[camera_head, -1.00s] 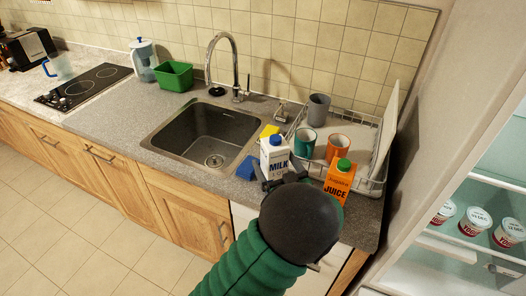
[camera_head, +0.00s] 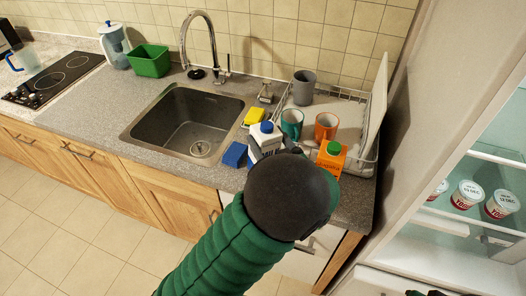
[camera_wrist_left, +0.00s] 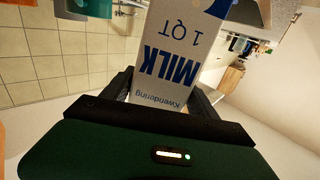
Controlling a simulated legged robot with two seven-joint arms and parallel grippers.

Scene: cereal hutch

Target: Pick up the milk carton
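The milk carton (camera_head: 265,138), white and blue with a blue cap, stands on the counter right of the sink. My left gripper (camera_head: 270,150) is at it, largely hidden behind my own dark wrist in the head view. In the left wrist view the carton (camera_wrist_left: 175,60) appears upside down, with its lettered face between the two dark fingers of my left gripper (camera_wrist_left: 163,95). The fingers are spread on either side of it; a narrow gap seems to show at the right finger. Whether they touch it is hard to see. My right gripper does not show.
An orange juice carton (camera_head: 328,157) stands close right of the milk. Mugs, including a teal one (camera_head: 291,122), stand behind in the dish rack (camera_head: 371,160). The sink (camera_head: 138,131) is left.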

